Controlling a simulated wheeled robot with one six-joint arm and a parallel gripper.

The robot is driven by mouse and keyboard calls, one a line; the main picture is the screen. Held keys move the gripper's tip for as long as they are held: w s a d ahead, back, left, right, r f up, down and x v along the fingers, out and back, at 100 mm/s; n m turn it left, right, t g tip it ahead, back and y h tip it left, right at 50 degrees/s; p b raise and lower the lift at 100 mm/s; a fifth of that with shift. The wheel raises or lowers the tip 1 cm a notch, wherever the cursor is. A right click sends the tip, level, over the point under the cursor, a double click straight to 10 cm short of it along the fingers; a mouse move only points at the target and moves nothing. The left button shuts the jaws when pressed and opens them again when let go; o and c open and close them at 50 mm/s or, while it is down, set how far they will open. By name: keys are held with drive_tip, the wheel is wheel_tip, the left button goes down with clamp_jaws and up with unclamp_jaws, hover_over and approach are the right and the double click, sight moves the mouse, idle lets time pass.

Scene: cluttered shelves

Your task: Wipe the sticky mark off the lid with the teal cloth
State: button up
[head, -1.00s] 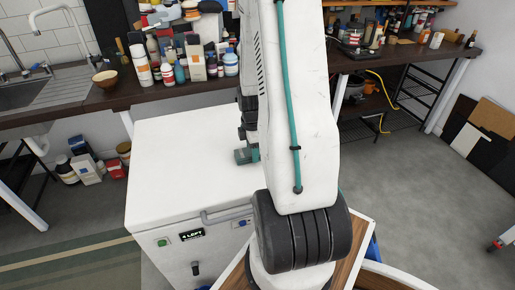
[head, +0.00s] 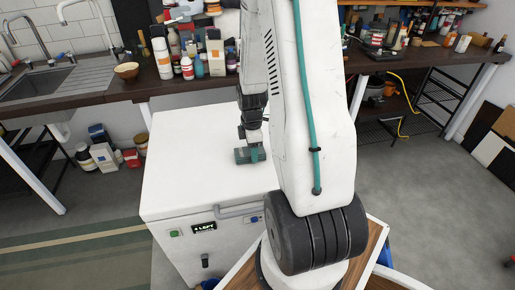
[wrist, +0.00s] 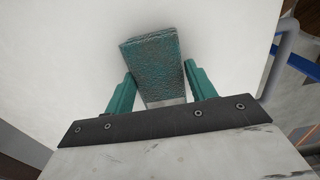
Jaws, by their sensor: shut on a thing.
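A teal cloth, folded into a thick pad, is between my gripper's teal fingers in the wrist view (wrist: 152,62). My gripper (wrist: 160,78) is shut on it; it also shows in the head view (head: 250,148), low over the white lid (head: 185,165). The cloth is at or just above the lid's surface; I cannot tell whether it touches. The lid is the flat top of a white chest with a grey front handle (head: 238,210). No sticky mark shows on the visible lid; my arm and the cloth hide part of it.
Behind the chest runs a dark counter (head: 120,91) crowded with bottles (head: 187,68), with a wooden bowl (head: 126,71) and a sink at left. Containers stand on the floor left of the chest. The lid's left side is clear.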

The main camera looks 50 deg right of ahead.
drive_tip(key=shift+r, duration=3.55)
